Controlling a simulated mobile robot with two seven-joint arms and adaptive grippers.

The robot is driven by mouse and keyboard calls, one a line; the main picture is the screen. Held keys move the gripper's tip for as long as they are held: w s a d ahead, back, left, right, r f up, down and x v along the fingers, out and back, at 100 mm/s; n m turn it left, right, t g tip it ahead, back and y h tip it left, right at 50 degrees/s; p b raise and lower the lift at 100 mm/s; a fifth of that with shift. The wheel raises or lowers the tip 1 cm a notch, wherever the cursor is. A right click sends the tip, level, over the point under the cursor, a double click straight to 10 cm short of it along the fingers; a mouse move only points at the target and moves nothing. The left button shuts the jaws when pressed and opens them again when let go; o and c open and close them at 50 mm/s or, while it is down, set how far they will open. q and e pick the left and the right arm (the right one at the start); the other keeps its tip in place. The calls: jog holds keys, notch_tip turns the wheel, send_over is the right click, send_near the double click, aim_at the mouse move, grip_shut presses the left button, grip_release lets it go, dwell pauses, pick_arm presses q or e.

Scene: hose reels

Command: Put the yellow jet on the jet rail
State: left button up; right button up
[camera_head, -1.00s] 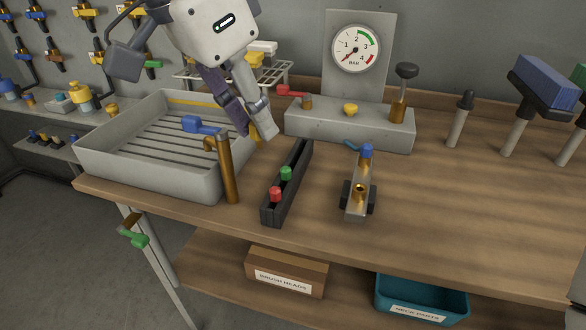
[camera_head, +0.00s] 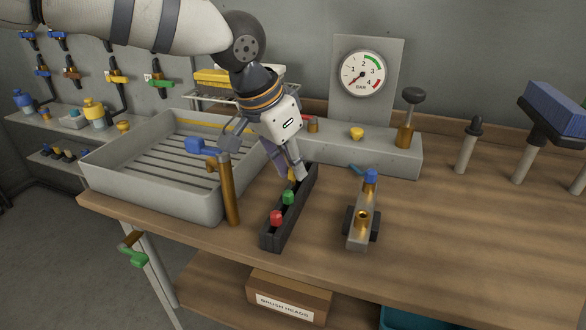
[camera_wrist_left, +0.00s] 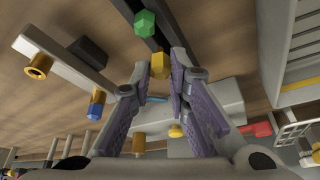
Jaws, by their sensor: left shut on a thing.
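The yellow jet (camera_wrist_left: 160,66) is between the fingertips of my left gripper (camera_head: 294,178), which is shut on it. In the head view the jet (camera_head: 291,174) shows as a small yellow patch, partly hidden by the fingers. The gripper is at the far end of the dark jet rail (camera_head: 291,222). I cannot tell whether the jet touches the rail. The rail holds a red jet (camera_head: 276,218) near its front end and a green jet (camera_head: 288,197) behind it. The green jet also shows in the left wrist view (camera_wrist_left: 145,22). My right gripper is not in view.
A grey sink tray (camera_head: 150,200) with a brass blue-handled tap (camera_head: 229,190) stands left of the rail. A brass fitting on a stand (camera_head: 361,215) is to the right. A pressure gauge bench (camera_head: 385,158) is behind.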

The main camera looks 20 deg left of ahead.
pick_arm(q)
jog(key=shift+f, duration=0.65)
jog(key=shift+f, duration=0.55)
jog(key=o, duration=0.8)
